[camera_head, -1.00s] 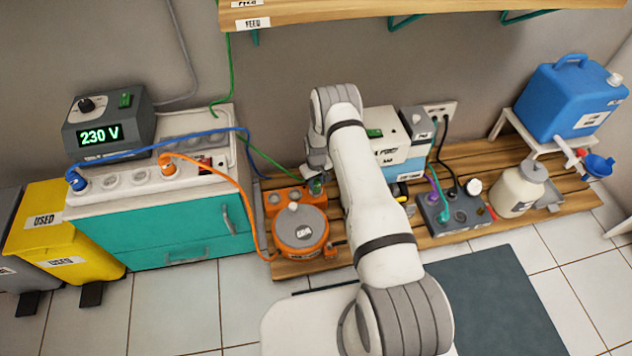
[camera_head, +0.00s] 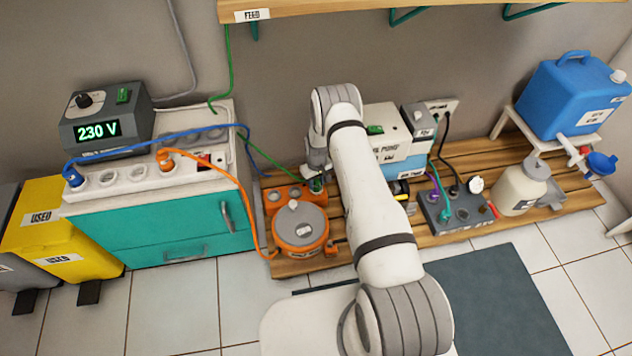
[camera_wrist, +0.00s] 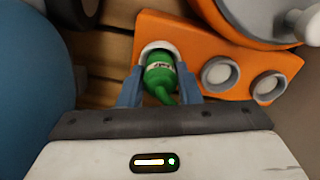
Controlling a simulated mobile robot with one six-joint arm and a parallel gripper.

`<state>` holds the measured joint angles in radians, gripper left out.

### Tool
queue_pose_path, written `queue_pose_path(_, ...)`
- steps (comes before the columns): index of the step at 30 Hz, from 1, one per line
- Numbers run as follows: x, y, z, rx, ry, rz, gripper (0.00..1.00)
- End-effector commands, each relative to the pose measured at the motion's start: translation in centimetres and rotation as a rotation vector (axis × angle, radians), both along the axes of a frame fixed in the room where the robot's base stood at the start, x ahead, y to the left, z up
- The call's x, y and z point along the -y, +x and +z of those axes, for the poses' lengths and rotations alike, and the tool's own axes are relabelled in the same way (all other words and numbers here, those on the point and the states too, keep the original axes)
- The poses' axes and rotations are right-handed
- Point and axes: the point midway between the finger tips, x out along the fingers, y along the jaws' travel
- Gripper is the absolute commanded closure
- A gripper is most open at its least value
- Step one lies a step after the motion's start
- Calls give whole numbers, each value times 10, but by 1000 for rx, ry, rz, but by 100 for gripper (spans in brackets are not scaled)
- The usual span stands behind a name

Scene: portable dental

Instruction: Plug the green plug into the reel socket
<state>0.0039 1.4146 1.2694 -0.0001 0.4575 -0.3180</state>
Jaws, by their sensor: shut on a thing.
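The green plug (camera_wrist: 160,79) is between the two fingers of my gripper (camera_wrist: 160,88) in the wrist view. My gripper is shut on it. The plug's far end is at a round grey-white socket ring on the orange reel block (camera_wrist: 215,52); how deep it sits is hidden. Two more reel sockets (camera_wrist: 220,74) beside it are empty. In the head view the orange reel (camera_head: 300,228) stands on the slatted wooden pallet, and the plug (camera_head: 316,186) shows small and green at the right end of its socket block. A green cable (camera_head: 262,158) runs from the plug towards the upper left.
A teal cabinet (camera_head: 165,236) with a power strip (camera_head: 125,180) and a 230 V unit (camera_head: 108,122) stands left. A white and blue machine (camera_head: 398,150) stands close right of my gripper. A grey socket box (camera_head: 462,214) and a bottle (camera_head: 520,190) are farther right.

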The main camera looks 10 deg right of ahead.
Motion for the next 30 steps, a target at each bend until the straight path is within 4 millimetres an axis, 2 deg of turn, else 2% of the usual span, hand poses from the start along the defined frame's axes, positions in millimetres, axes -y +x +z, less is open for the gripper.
queue_pose_path(5, 0, 0, -2, 0, 0, 0, 93)
queue_pose_path(6, 0, 0, -2, -1, 0, 0, 68)
queue_pose_path(15, 0, 0, -1, -1, 0, -1, 44)
queue_pose_path(23, 1, 0, 2, 0, 0, -1, 44)
queue_pose_path(26, 1, 0, 14, 1, 0, -1, 44)
queue_pose_path(30, 1, 1, 40, 2, 0, -1, 44)
